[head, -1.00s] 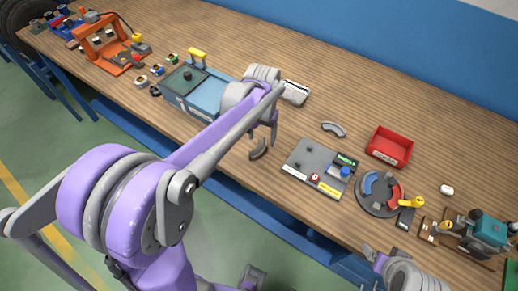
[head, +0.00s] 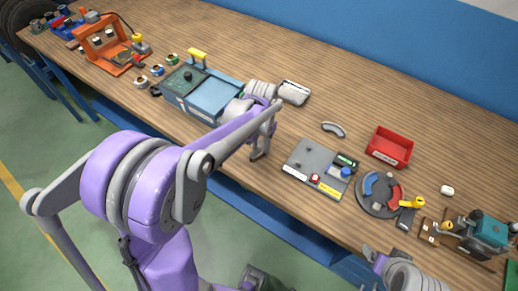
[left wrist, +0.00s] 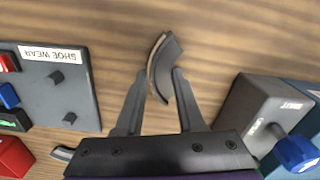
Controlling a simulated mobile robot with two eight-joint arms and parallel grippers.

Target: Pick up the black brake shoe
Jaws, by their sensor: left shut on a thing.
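The black brake shoe (left wrist: 172,62) is a dark curved piece with a brown lining edge. In the left wrist view it stands between my left gripper's two fingers (left wrist: 160,78), which are closed on it. In the head view my left gripper (head: 260,153) is low over the table's front part, left of the grey gauge board, and largely hides the shoe. My right gripper (head: 371,254) shows at the bottom right by the table's front edge; its jaw opening cannot be made out.
The grey gauge board (head: 312,160), labelled SHOE WEAR, lies right of my left gripper. A blue-grey machine (head: 208,93) stands to its left.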

